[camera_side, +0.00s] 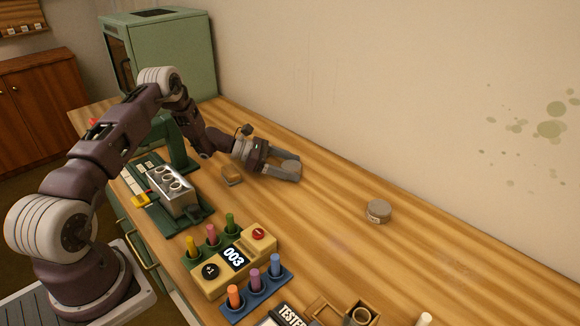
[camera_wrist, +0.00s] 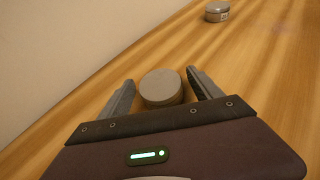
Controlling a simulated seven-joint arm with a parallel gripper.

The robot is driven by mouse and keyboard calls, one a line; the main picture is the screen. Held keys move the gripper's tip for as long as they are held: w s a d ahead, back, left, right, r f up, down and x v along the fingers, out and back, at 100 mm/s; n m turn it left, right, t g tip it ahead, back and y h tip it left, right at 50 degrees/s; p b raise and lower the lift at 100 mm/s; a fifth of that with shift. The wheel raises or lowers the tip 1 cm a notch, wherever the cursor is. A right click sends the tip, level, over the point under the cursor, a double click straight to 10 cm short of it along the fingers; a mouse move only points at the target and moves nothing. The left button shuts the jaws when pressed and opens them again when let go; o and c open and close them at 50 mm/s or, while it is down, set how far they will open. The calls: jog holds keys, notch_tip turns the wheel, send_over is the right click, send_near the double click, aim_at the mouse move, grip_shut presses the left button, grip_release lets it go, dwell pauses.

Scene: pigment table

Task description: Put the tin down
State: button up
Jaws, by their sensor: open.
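A round grey tin (camera_wrist: 161,87) stands on the wooden table between the two fingers of my gripper (camera_wrist: 160,85). The fingers are spread, with a visible gap on each side of the tin in the wrist view. In the side view my gripper (camera_side: 292,170) is low over the table near the back wall, and the tin's top (camera_side: 290,165) shows partly between the fingers. A second round tin with a pale label (camera_side: 378,211) stands apart on the table to the right. It also shows in the wrist view (camera_wrist: 217,12) at the top.
A metal block with several cups (camera_side: 173,190) on a green stand, a counter box (camera_side: 235,258) and racks of coloured vials (camera_side: 256,287) stand nearer the front. The table between the two tins is clear.

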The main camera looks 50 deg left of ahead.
aim_at(289, 165)
jog(key=v, duration=0.5)
jog(key=shift+s+a+r, duration=0.1)
jog(key=shift+a+r, duration=0.05)
jog(key=shift+a, duration=0.05)
jog(key=s+d+r+m+g, duration=0.2)
jog(key=d+r+m, duration=0.35)
jog(key=r, duration=0.75)
jog(key=s+d+r+m+g+y, duration=0.25)
jog(key=s+d+r+m, duration=0.25)
jog(key=s+d, duration=0.25)
jog(key=s+d+r+m+g+y, duration=0.1)
jog(key=s+d+r+m+g, duration=0.2)
jog(key=s+d+r+m, duration=0.35)
jog(key=s+m+t+y, duration=0.3)
jog(key=s+m+y, duration=0.3)
jog(key=s, duration=1.4)
jog(key=m, duration=0.4)
jog(key=shift+s, duration=0.2)
jog(key=shift+o, duration=0.5)
jog(key=shift+a+r+t, duration=0.1)
jog(key=shift+t, duration=0.15)
